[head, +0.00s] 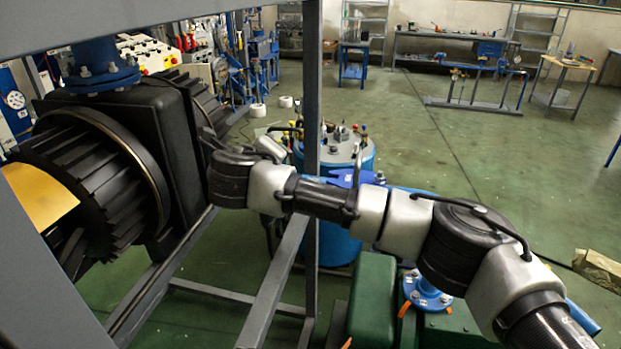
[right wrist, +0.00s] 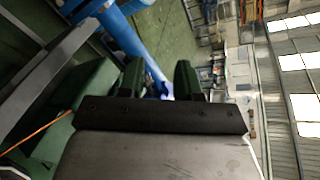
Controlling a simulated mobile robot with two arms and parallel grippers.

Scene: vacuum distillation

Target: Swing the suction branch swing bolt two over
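I cannot make out swing bolt two for certain in either view. A blue flange (head: 426,292) with bolts sits on a green machine body (head: 372,298) at the lower middle of the head view, partly behind my right arm. Small orange pieces (head: 404,309) stand at the flange's edge. In the right wrist view my right gripper (right wrist: 160,75) has its two dark green fingers apart, with nothing seen held between them. A blue part shows beyond the gap. In the head view my right gripper cannot be picked out. My left gripper is not in view.
A blue tank (head: 335,245) with fittings on its lid stands behind my right arm. Grey frame bars (head: 275,285) cross the left and middle. A large black ribbed machine (head: 100,180) fills the left. Blue pipes (right wrist: 120,30) show in the right wrist view. Open green floor lies at the right.

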